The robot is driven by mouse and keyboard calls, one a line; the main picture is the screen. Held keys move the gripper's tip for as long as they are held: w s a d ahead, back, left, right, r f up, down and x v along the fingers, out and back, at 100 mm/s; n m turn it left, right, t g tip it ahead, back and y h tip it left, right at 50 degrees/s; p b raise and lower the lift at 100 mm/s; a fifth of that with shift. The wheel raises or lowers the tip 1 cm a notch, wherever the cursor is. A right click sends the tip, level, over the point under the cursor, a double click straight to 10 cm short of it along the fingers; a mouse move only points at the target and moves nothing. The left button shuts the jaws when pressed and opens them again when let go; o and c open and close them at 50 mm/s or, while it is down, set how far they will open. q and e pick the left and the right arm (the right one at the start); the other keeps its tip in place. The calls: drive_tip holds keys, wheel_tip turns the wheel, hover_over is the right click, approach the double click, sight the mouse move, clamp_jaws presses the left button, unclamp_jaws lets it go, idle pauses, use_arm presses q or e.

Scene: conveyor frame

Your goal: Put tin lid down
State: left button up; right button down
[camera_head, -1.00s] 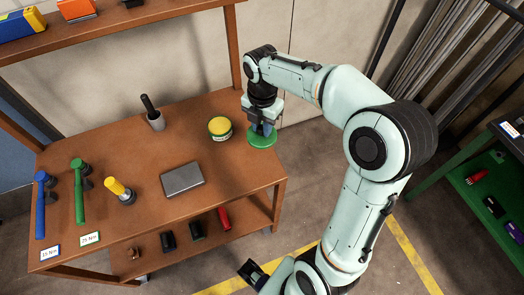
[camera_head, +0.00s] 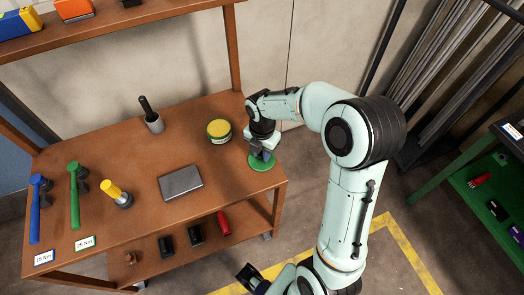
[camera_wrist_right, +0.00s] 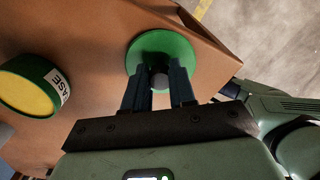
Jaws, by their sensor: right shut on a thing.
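The tin lid (camera_head: 257,166) is a green disc near the right end of the brown workbench (camera_head: 150,210). My right gripper (camera_head: 262,154) is above it, pointing down. In the right wrist view, its two dark fingers (camera_wrist_right: 160,82) are shut on the grey knob of the lid (camera_wrist_right: 148,50). The lid looks level; I cannot tell whether it touches the bench top. An open-looking tin with yellow contents and a green label (camera_head: 218,130) stands behind and left of the lid; it also shows in the right wrist view (camera_wrist_right: 28,88). A dark part of what may be my left gripper (camera_head: 250,277) shows at the bottom.
A grey flat box (camera_head: 181,182) lies left of the lid, with bare bench between. A grey cup with a dark handle (camera_head: 152,120), a yellow-handled tool (camera_head: 116,193) and blue and green tools stand further left. The bench's right edge is close to the lid.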

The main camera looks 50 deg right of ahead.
drive_tip(key=shift+f, duration=0.2)
drive_tip(key=c, duration=0.9)
unclamp_jaws()
drive_tip(key=shift+r, duration=0.1)
drive_tip(key=shift+r, duration=0.5)
wheel_tip(320, 180, up, 11)
drive_tip(key=shift+r+p, duration=0.2)
drive_tip(key=shift+p, duration=0.7)
drive_tip(key=shift+f, duration=0.1)
